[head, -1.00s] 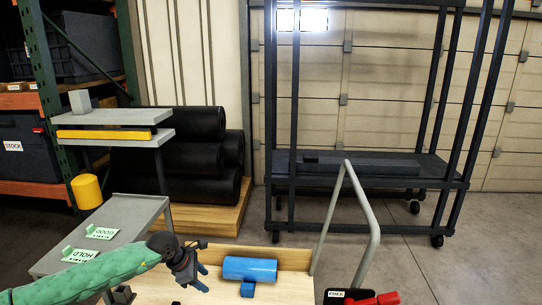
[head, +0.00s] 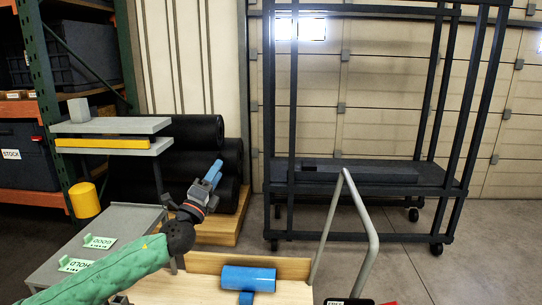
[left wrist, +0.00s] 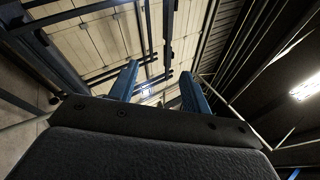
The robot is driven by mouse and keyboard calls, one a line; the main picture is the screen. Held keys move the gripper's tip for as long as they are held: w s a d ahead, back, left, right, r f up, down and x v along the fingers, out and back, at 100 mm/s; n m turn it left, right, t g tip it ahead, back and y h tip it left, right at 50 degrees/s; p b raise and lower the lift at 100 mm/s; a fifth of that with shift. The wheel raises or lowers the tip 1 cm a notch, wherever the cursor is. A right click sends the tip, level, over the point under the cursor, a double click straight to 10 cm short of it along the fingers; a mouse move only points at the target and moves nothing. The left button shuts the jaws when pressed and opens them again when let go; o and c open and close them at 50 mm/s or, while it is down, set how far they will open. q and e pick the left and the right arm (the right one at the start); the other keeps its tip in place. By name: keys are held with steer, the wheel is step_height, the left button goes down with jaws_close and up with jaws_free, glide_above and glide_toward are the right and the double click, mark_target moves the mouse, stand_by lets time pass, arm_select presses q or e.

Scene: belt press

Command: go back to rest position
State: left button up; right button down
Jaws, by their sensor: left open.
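My left gripper (head: 213,173) is raised above the grey side table and the wooden top, with its blue fingers pointing up and away. In the left wrist view its two blue fingers (left wrist: 157,88) stand apart with nothing between them, so it is open and empty. The green sleeve of my left arm comes in from the lower left. My right gripper is not in view.
A blue cylinder (head: 248,279) lies on the wooden top (head: 180,290). The grey side table (head: 125,222) holds green GOOD and HOLD signs. A grey bent rail (head: 366,225) rises at the right. Black rolls (head: 190,131) and a dark wheeled rack (head: 440,185) stand behind.

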arm_select(q)
steer(key=s+a+f+n+g+y+p, duration=0.2)
steer(key=s+f+n+g+y, duration=0.3)
steer(key=f+n, duration=0.4)
steer(key=s+a+f+n+g+y+p, duration=0.1)
steer(key=s+a+f+n+g+y, duration=0.15)
steer(key=s+f+n+y, duration=0.6)
steer(key=s+d+f+n+g+h+p, duration=0.2)
steer(key=s+f+g, duration=0.2)
steer(key=s+f, duration=0.3)
steer(key=s+d+f+n+g+h+p, duration=0.1)
steer(key=s+f, duration=0.7)
steer(key=s, duration=0.9)
steer(key=s+d+f+n+g+h+p, duration=0.2)
steer(key=s+f+g, duration=0.5)
steer(key=s, duration=0.4)
steer(key=d+n+p, duration=0.1)
steer(key=n+p, duration=0.1)
steer(key=shift+s+f+n+h, duration=0.3)
steer(key=shift+s+n+h, duration=0.05)
steer(key=shift+s, duration=0.05)
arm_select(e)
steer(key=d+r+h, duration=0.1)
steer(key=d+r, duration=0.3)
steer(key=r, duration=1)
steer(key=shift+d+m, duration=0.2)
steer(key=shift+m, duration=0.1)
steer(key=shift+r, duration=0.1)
